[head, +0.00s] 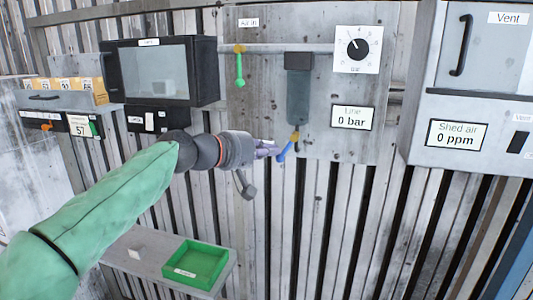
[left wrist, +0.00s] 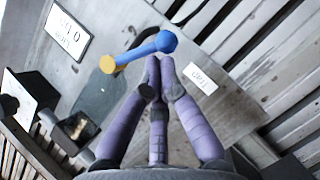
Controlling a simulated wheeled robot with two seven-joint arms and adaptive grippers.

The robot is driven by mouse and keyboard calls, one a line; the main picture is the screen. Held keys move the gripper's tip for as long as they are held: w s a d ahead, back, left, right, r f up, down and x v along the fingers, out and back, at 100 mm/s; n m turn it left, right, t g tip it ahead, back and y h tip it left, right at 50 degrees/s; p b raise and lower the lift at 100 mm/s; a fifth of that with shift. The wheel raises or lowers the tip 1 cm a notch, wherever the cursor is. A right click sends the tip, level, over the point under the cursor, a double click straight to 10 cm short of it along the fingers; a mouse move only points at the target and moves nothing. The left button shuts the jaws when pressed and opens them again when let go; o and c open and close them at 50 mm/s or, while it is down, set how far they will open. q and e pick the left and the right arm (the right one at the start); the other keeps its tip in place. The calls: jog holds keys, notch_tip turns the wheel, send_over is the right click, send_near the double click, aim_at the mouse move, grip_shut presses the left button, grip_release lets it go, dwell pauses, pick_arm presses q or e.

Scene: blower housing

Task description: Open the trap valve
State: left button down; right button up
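The trap valve (head: 286,150) is a blue lever on a yellow pivot below a dark grey trap bowl (head: 298,90). In the head view the lever slants down and left from the pivot. In the left wrist view the blue lever (left wrist: 150,49) ends in a round knob, beside a label reading "Trap" (left wrist: 200,78). My left gripper (head: 276,150) has its purple fingers drawn together, tips right at the lever. In the left wrist view the fingertips (left wrist: 160,68) are just below the knob end; I cannot tell whether they touch it. My right gripper is not in view.
A green lever (head: 239,68) hangs from the pipe under the "Air in" label. A dial (head: 358,49) and a "Line 0 bar" sign (head: 352,118) are on the panel. A green tray (head: 190,265) sits on a shelf below. The right cabinet shows "Shed air 0 ppm" (head: 457,135).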

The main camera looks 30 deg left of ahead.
aim_at(278, 160)
pick_arm(q)
jog(key=f+n+t+b, duration=0.1)
jog(key=b, duration=0.2)
jog(key=d+f+n+h+b, duration=0.1)
jog(key=b, duration=0.3)
jog(key=shift+w+d+f+n+t, duration=0.1)
jog(key=shift+w+d+n+t, duration=0.05)
jog(key=shift+n+t, duration=0.25)
jog(key=shift+w+d+n+t+h+b, duration=0.1)
jog(key=shift+d+n+t+h+b, duration=0.4)
jog(key=shift+b, duration=0.9)
jog(key=shift+a, duration=0.15)
